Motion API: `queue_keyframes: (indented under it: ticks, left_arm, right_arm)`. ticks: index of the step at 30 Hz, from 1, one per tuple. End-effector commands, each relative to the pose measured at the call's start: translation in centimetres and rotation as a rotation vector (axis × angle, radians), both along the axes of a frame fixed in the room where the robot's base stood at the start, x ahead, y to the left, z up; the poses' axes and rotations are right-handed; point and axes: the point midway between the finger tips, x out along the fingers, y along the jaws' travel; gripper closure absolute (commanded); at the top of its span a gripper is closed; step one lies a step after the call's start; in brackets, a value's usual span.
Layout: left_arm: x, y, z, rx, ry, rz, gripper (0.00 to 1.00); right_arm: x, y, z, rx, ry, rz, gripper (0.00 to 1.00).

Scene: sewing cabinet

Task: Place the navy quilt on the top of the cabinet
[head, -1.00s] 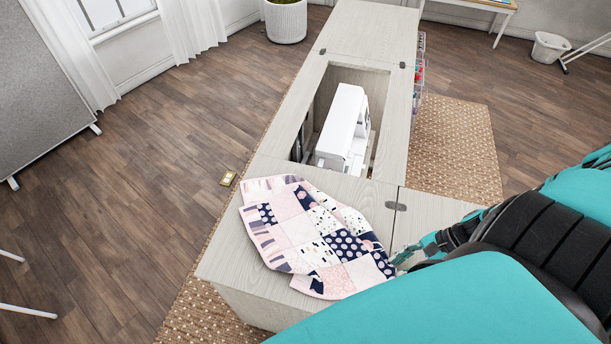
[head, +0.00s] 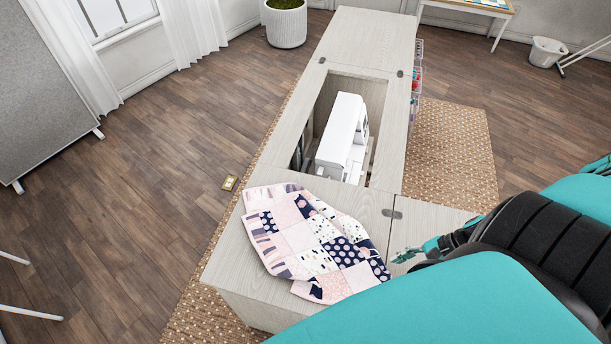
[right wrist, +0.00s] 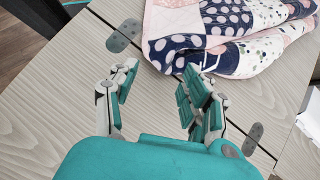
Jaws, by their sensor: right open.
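The navy quilt (head: 312,245), a patchwork of pink, white and navy dotted squares, lies loosely folded on the near end of the pale wood cabinet (head: 235,270). My right gripper (head: 400,256) is at the quilt's right edge in the head view. In the right wrist view the right gripper (right wrist: 155,85) is open and empty, its fingers pointing at the quilt's dotted navy edge (right wrist: 172,50). The fingertips are close to the edge; whether they touch it I cannot tell. My left gripper is not in view.
A white sewing machine (head: 343,135) sits in the cabinet's open well, beyond the quilt. Metal hinges (head: 392,213) lie flush in the top. The far cabinet top (head: 365,38) is bare.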

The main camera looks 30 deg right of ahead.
Motion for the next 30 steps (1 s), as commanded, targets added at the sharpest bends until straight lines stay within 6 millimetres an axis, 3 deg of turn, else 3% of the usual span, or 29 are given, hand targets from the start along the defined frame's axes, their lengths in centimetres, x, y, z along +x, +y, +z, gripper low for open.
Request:
queue_keyframes:
  ticks: [11, 13, 20, 26, 30]
  left_arm:
    - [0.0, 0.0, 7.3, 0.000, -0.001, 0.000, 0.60]
    - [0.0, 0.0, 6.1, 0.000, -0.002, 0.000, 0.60]
    - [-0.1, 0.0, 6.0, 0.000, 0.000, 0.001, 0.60]
    - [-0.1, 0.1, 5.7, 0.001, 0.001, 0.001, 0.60]
    - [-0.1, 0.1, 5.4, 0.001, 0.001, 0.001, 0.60]
  right_arm:
    - [-2.0, -0.9, 5.8, 0.001, 0.002, -0.002, 0.52]
    - [-2.6, -1.3, 5.8, -0.002, 0.006, 0.001, 0.52]
    - [-2.7, -1.4, 6.9, 0.000, 0.000, 0.000, 0.53]
    - [-1.6, -1.1, 6.7, 0.001, -0.003, 0.000, 0.79]
    - [0.9, -0.4, 6.7, 0.003, -0.010, 0.001, 0.98]
